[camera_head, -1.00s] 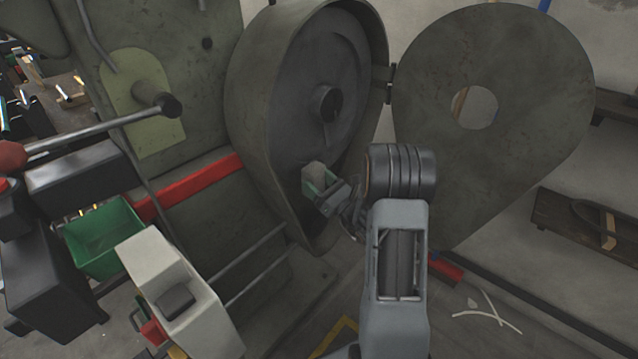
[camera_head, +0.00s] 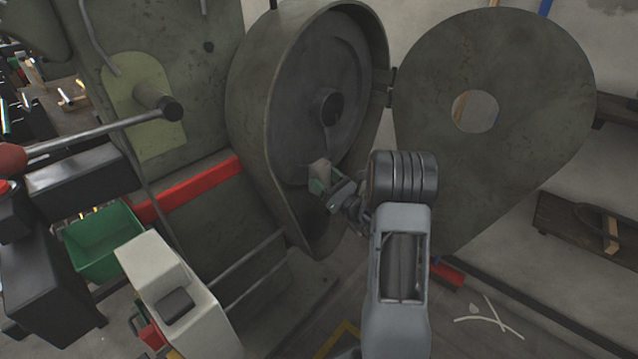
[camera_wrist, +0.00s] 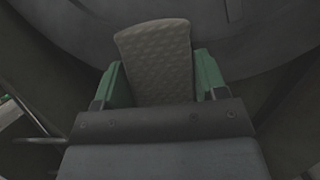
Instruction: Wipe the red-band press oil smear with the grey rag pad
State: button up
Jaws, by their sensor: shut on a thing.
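My gripper (camera_head: 321,183) is shut on the grey rag pad (camera_head: 319,170), at the lower part of the open round housing of the red-band press (camera_head: 190,190). In the wrist view the rag pad (camera_wrist: 157,60) stands up between the green fingers of my gripper (camera_wrist: 158,85), with the dark wheel face (camera_wrist: 255,35) behind it. I cannot tell whether the pad touches the wheel. A dark streak (camera_head: 326,138) runs down from the hub on the wheel; it may be the oil smear. A dark patch (camera_head: 314,215) shows low inside the housing.
The open cover (camera_head: 520,150) hangs on a hinge at the right of the housing, close to my arm. A green bin (camera_head: 103,240) and a white box (camera_head: 170,285) are at the lower left. A long lever (camera_head: 95,132) sticks out at the left.

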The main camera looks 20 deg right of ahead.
aim_at(306, 175)
jog(key=shift+w+d, duration=0.95)
jog(key=shift+d, duration=1.1)
jog(key=shift+s+a+p, duration=0.15)
jog(key=shift+s+a, duration=0.4)
jog(key=shift+a, duration=0.65)
jog(key=shift+s+a+p, duration=0.15)
jog(key=shift+s+a, duration=0.35)
jog(key=shift+a, duration=0.75)
jog(key=shift+s+a+p, duration=0.15)
jog(key=shift+s+a, duration=0.4)
jog(key=shift+a, duration=0.65)
jog(key=shift+w+d, duration=0.1)
jog(key=shift+d, duration=0.3)
jog(key=shift+w+d, duration=1.55)
jog(key=shift+d, duration=1.65)
jog(key=shift+s+a, duration=0.55)
jog(key=shift+a, duration=0.65)
jog(key=shift+s+a, duration=0.5)
jog(key=shift+a, duration=0.7)
jog(key=shift+s+a, duration=0.55)
jog(key=shift+a, duration=0.65)
jog(key=shift+s+d+p, duration=0.15)
jog(key=shift+s+d, duration=0.3)
jog(key=shift+s, duration=0.45)
jog(key=shift+s+d+p, duration=0.1)
jog(key=shift+s+d, duration=0.3)
jog(key=shift+s, duration=0.5)
jog(key=shift+s+d+p, duration=0.15)
jog(key=shift+s+d, duration=0.3)
jog(key=shift+s, duration=0.45)
